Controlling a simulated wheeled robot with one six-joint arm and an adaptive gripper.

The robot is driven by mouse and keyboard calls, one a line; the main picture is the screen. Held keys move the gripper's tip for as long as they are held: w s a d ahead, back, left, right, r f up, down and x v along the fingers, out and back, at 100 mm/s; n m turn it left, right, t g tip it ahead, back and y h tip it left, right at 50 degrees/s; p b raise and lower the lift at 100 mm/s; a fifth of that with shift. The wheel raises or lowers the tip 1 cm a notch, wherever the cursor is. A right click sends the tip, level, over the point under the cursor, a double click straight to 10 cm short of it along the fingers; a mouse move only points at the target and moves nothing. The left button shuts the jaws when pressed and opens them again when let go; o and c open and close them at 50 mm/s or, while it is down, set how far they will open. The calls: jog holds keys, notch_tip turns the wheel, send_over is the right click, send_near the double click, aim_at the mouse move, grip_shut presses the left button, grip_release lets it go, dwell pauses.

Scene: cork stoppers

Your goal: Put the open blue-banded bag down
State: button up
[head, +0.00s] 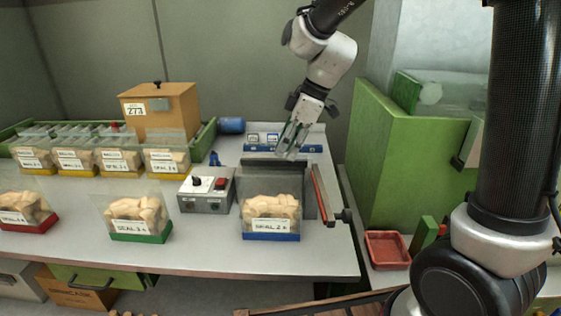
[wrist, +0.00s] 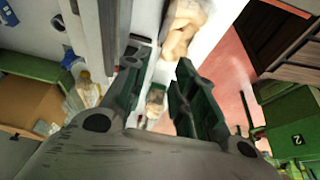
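The blue-banded bag (head: 270,208) is clear, filled with pale corks, and carries a white label reading SEAL 2. It stands upright on the grey-white table (head: 180,258), near the front edge, right of centre. Whether its top is open is too small to tell. My gripper (head: 291,148) is above and behind the bag, over the sealer (head: 275,164), pointing down and apart from the bag. In the wrist view my gripper (wrist: 160,95) has its two dark green fingers apart with nothing between them. Corks (wrist: 184,28) show beyond the fingers.
A grey control box (head: 206,190) stands left of the bag. A green-banded bag (head: 138,212) and a red-banded bag (head: 24,206) are farther left. Yellow-banded bags (head: 118,158) line the back left. A red tray (head: 387,250) lies to the right, beyond a red bar (head: 322,195).

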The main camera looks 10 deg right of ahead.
jog(key=shift+d+r, duration=0.2)
jog(key=shift+r, duration=0.25)
jog(key=s+d+r+m+t+h, duration=0.1)
jog(key=s+d+r+m+h, duration=0.1)
jog(key=s+d+m, duration=0.6)
jog(key=s+d+r+m+t+h, duration=0.2)
jog(key=s+d+r+m, duration=0.2)
jog(key=s+d, duration=0.9)
jog(key=d+m, duration=0.3)
jog(key=shift+r+m+h, duration=0.25)
jog(key=shift+m+h, duration=0.05)
jog(key=shift+m, duration=0.1)
